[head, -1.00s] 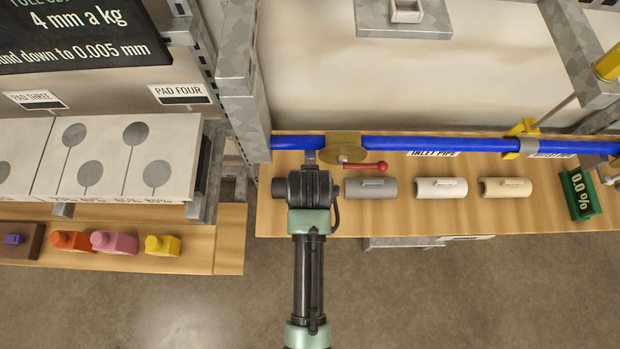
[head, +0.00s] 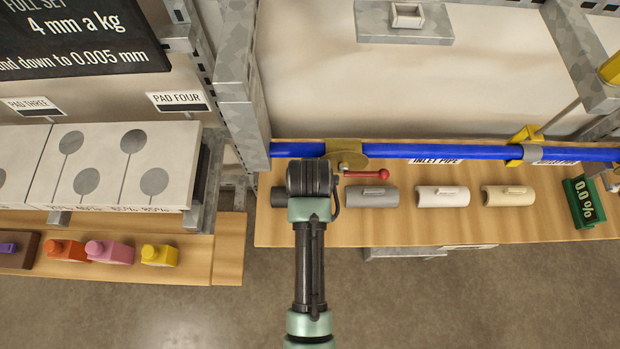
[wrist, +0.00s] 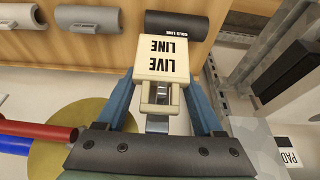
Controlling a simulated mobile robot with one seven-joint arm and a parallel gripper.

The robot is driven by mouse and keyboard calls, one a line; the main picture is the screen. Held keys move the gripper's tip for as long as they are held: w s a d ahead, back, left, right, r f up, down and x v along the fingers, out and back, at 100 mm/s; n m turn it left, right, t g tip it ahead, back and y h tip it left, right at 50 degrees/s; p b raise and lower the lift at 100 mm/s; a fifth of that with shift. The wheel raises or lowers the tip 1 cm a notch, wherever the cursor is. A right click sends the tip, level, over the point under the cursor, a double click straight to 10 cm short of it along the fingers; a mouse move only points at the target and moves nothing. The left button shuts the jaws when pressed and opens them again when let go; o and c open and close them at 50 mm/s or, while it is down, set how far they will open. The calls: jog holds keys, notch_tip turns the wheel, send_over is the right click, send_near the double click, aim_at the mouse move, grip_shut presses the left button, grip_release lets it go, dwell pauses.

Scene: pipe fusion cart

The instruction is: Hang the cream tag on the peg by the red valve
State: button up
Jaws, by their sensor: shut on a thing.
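In the wrist view my gripper (wrist: 165,92) is shut on the cream tag (wrist: 163,66), which reads LIVE LINE upside down in the picture. The tag's open loop end points toward the palm, with a metal piece just below it; I cannot tell if that is the peg. The red valve lever (head: 367,174) sits beside a brass disc (head: 352,160) on the blue pipe (head: 430,152), just right of my wrist in the head view. The lever also shows at the left of the wrist view (wrist: 40,130). My fingers and the tag are hidden in the head view.
Grey (head: 372,196), white (head: 441,196) and cream (head: 508,196) half-round pieces lie along the wooden shelf (head: 420,232). A dark piece (head: 278,196) lies left of my wrist. A metal upright (head: 240,100) stands close on the left. A green display (head: 582,202) stands at right.

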jog(key=o, duration=1.3)
jog(key=shift+s, duration=0.1)
jog(key=s+p, duration=0.5)
jog(key=s, duration=0.4)
jog(key=shift+s+p, duration=0.3)
jog(key=shift+s, duration=0.1)
dwell(0.5)
